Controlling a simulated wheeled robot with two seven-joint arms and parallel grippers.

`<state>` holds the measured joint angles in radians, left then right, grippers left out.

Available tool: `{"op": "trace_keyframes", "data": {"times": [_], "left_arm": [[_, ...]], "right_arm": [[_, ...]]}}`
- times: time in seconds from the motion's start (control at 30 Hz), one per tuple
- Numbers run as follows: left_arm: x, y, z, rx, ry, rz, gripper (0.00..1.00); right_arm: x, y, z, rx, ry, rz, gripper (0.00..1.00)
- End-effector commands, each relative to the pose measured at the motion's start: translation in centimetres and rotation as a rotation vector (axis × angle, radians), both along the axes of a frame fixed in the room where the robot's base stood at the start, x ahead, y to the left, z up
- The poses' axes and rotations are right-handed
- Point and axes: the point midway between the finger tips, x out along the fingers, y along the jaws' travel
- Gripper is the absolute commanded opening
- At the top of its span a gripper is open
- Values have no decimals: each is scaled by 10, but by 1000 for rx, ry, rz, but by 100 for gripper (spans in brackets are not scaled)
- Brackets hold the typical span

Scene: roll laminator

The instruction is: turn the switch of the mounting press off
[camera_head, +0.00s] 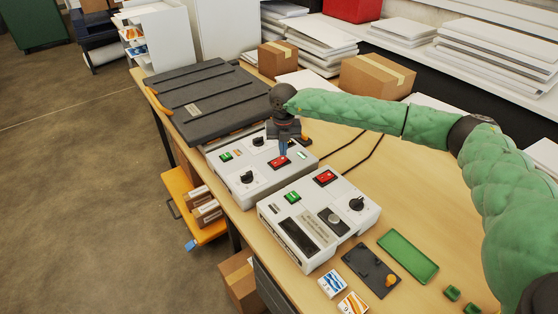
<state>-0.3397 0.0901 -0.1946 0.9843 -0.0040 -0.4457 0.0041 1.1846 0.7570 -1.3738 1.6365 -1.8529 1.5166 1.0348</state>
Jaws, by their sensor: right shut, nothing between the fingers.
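The mounting press seems to be the dark ribbed flat bed (205,98) with the white control box (262,185) at its front end; I cannot tell for sure that they are one machine. A red rocker switch (279,162) sits on this box, near two black knobs and green lights. My right gripper (283,152) is shut and empty, pointing down right at the red switch. Its fingertips are at or just above the switch; I cannot tell whether they touch. The switch's position is too small to tell. My left gripper is out of view.
A second white control box (318,218) with its own red switch (325,178) and black knob stands in front. A green tray (407,256), a dark plate (371,270) and small cards (332,284) lie nearby. Cardboard boxes (376,78) stand behind my right arm.

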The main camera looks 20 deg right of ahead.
Motion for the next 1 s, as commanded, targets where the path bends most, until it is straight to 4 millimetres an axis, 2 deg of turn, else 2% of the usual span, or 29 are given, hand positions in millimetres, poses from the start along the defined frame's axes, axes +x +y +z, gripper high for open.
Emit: {"op": "trace_keyframes", "data": {"times": [1.0], "left_arm": [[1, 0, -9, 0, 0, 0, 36]], "right_arm": [[0, 0, -11, 0, 0, 0, 0]]}}
